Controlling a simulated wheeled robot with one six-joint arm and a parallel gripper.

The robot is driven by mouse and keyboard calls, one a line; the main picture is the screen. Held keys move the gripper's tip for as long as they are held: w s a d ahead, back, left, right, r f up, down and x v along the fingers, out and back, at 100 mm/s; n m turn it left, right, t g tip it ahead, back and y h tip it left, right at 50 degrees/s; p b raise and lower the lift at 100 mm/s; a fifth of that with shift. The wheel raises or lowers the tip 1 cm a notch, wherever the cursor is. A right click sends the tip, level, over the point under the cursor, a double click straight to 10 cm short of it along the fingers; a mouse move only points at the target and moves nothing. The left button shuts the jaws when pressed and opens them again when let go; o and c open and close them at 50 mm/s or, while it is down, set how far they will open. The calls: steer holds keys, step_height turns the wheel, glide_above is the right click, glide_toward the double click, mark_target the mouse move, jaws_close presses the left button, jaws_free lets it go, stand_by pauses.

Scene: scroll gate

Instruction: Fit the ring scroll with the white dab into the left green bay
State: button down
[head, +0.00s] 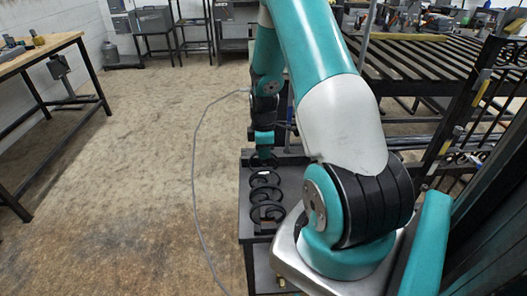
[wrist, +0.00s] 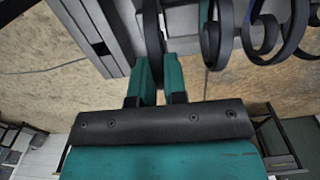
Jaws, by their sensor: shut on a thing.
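My gripper (wrist: 160,85) is shut on a dark scroll (wrist: 152,35), which stands edge-on between the teal fingers in the wrist view. In the head view my gripper (head: 264,150) points down over the far part of a small dark table. Several more black scrolls (head: 267,212) stand in a row nearer to my base; they also show in the wrist view (wrist: 216,40), to the right of the fingers. A small pale mark shows among the scrolls in the head view, but I cannot tell which scroll bears it. I cannot make out the green bays.
The dark table (head: 250,228) stands beside my base. A dark barred metal frame (head: 488,80) rises at the right. A wooden-topped workbench (head: 35,55) stands at the left. The concrete floor (head: 140,170) between is clear except for a thin grey cable (head: 197,170).

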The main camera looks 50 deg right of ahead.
steer(key=shift+r+p, duration=0.45)
steer(key=shift+r, duration=0.2)
steer(key=shift+r, duration=0.1)
step_height(320, 180, up, 9)
steer(key=p, duration=0.7)
